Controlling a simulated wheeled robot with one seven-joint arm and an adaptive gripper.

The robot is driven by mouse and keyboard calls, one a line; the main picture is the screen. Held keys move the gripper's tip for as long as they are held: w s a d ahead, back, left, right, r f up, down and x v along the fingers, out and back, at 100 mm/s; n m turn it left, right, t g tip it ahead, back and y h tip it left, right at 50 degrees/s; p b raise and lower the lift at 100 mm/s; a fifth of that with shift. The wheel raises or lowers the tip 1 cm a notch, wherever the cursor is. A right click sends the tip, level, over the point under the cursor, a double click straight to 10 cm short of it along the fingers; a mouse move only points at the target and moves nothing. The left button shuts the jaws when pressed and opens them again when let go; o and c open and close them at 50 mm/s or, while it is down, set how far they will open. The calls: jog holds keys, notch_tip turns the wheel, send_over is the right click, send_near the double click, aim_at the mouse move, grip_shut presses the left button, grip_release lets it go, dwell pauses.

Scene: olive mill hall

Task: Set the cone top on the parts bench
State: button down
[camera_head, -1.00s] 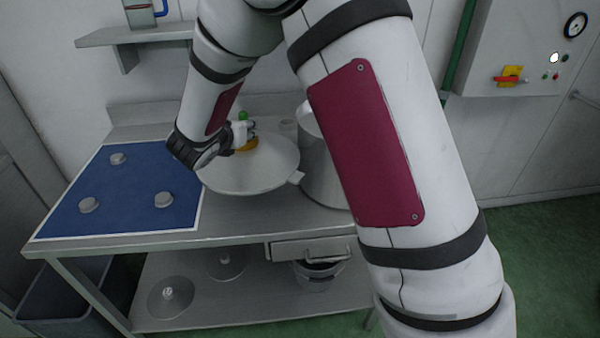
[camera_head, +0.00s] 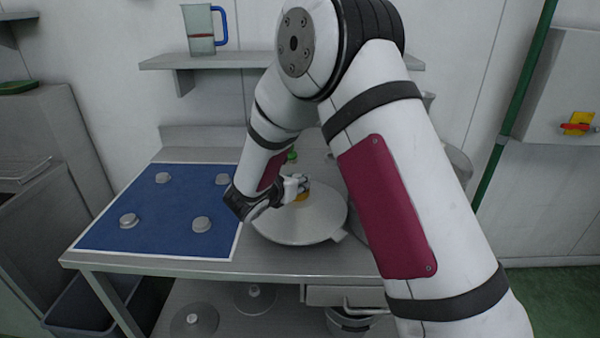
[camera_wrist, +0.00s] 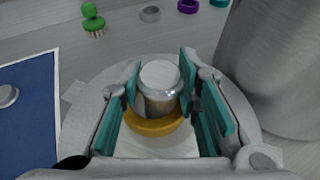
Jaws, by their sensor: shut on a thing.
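The cone top (camera_head: 290,225) is a wide, shallow grey metal cone with a yellow collar and a steel knob (camera_wrist: 160,77). My gripper (camera_head: 297,188) is shut on the knob, its teal pads on either side in the wrist view (camera_wrist: 160,92). The cone top is over the steel parts bench (camera_head: 180,267), just right of a blue mat (camera_head: 165,215) with a white border. I cannot tell whether its rim touches the bench top.
Several grey round pucks (camera_head: 202,224) stand on the mat. A steel vessel (camera_wrist: 280,70) is close on the right, partly behind my arm. A green brush (camera_wrist: 93,20) and small rings (camera_wrist: 150,13) lie behind. A shelf with a jug (camera_head: 200,30) is above.

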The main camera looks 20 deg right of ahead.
jog(key=shift+d+f, duration=0.15)
jog(key=shift+f, duration=1.7)
jog(key=c, duration=1.2)
grip_release()
jog(key=shift+f, duration=0.1)
jog(key=v, duration=1.2)
jog(key=s+d+r+m+g, duration=0.4)
jog(key=s+d+r+m, duration=0.2)
jog(key=s+d+m, duration=0.15)
jog(key=s+d+r+m+g, duration=0.3)
jog(key=s+d+r+m, duration=0.35)
jog(key=s, duration=0.25)
jog(key=s+a+r+m+y, duration=0.1)
jog(key=s+a+m+y, duration=0.1)
jog(key=s+m+y, duration=0.1)
jog(key=s+a+m+t+y, duration=0.1)
jog(key=s+a+m+y, duration=0.1)
jog(key=s+m, duration=0.4)
jog(key=s+a+r+m+y, duration=0.1)
jog(key=s+a+m+y, duration=0.1)
jog(key=s+m+y, duration=0.2)
jog(key=shift+s+r+m, duration=0.3)
jog(key=shift+s+r, duration=0.05)
jog(key=shift+s, duration=1.05)
